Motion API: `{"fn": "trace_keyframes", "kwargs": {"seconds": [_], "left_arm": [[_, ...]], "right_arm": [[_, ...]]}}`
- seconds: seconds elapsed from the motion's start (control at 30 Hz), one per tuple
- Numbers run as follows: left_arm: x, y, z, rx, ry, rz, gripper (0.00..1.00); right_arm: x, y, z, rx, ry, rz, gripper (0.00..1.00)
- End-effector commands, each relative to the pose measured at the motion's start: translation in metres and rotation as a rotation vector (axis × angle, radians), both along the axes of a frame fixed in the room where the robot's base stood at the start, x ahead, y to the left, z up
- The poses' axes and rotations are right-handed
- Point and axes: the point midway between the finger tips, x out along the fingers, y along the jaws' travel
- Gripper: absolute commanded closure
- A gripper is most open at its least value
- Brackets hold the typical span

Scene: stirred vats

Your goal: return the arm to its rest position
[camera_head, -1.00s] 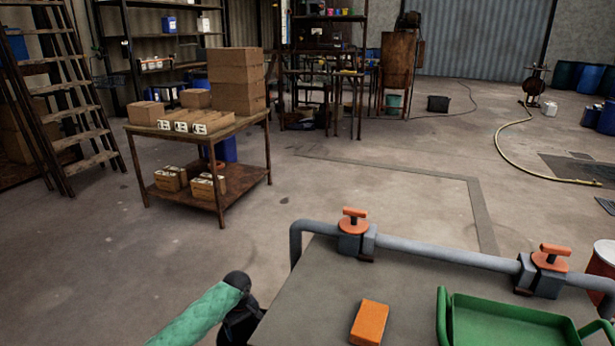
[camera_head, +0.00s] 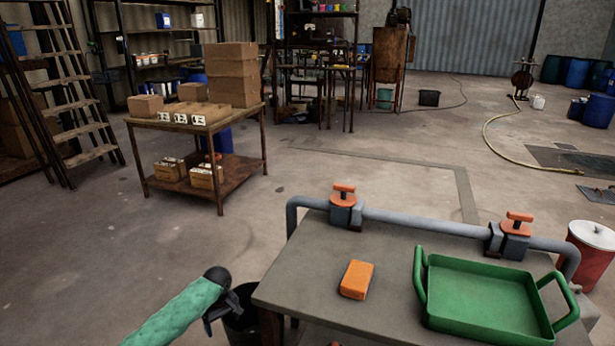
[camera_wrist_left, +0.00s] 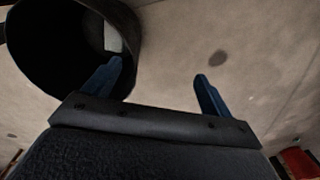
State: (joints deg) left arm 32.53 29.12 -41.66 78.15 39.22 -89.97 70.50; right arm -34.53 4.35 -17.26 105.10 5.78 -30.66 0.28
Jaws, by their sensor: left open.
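My left arm, in a green sleeve, comes in from the bottom left of the head view. My left gripper (camera_head: 222,306) is beside the table's left edge, above or beside a black bucket (camera_head: 245,328). The left wrist view shows its two blue fingers spread apart with nothing between them (camera_wrist_left: 158,82). The bucket's dark round mouth (camera_wrist_left: 50,50) is at the upper left there, close to one finger, with a small pale thing inside. I cannot tell if finger and bucket touch. My right gripper is not in view.
The grey table (camera_head: 315,262) holds an orange block (camera_head: 356,280), a green tray (camera_head: 432,316) and a pipe (camera_head: 425,226) with two orange-handled valves. A red drum (camera_head: 592,255) stands at right. A cart with boxes (camera_head: 218,194) stands beyond; the floor between is clear.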

Motion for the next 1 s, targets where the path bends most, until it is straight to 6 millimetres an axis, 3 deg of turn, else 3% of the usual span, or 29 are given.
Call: {"fn": "trace_keyframes", "kwargs": {"seconds": [0.37,0.4,0.77,1.0], "left_arm": [[-0.005,0.091,0.007,0.083,0.000,0.052,0.15],[-0.012,0.083,-0.004,0.074,-0.003,0.030,0.15],[-0.061,0.075,-0.064,0.045,-0.058,-0.137,0.15],[-0.122,0.067,-0.120,0.027,-0.123,-0.318,0.15]], "right_arm": [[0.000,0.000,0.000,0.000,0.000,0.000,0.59],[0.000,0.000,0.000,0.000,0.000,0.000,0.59],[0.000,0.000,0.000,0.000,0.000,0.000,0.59],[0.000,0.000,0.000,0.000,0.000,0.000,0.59]]}}
